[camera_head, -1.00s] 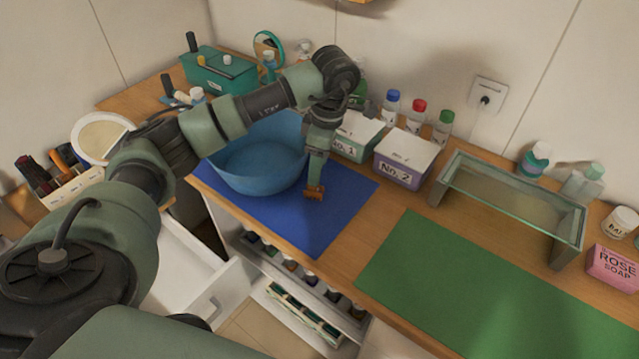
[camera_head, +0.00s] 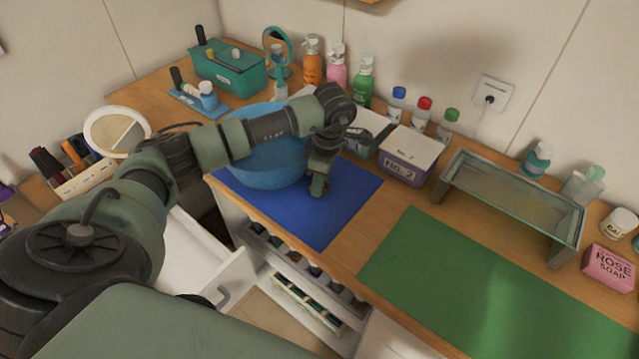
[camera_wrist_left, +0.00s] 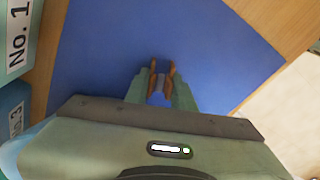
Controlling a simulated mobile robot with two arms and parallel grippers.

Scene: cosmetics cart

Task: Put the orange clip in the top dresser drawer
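My left gripper (camera_head: 319,190) is low over the blue mat (camera_head: 345,205), just right of the blue bowl (camera_head: 262,165). In the left wrist view its two green fingers (camera_wrist_left: 161,85) flank two brown-orange prongs, which look like the orange clip (camera_wrist_left: 171,78). The fingers appear shut on it. In the head view the fingers hide most of the clip. A white drawer (camera_head: 225,285) stands open below the counter at the left; my arm covers part of it. My right gripper is not in view.
Boxes, including No. 2 (camera_head: 408,165), and bottles stand behind the mat. A glass-topped stand (camera_head: 515,195) and a green mat (camera_head: 480,285) lie to the right. A round mirror (camera_head: 118,133) stands at the left. Small bottles fill a shelf below the counter.

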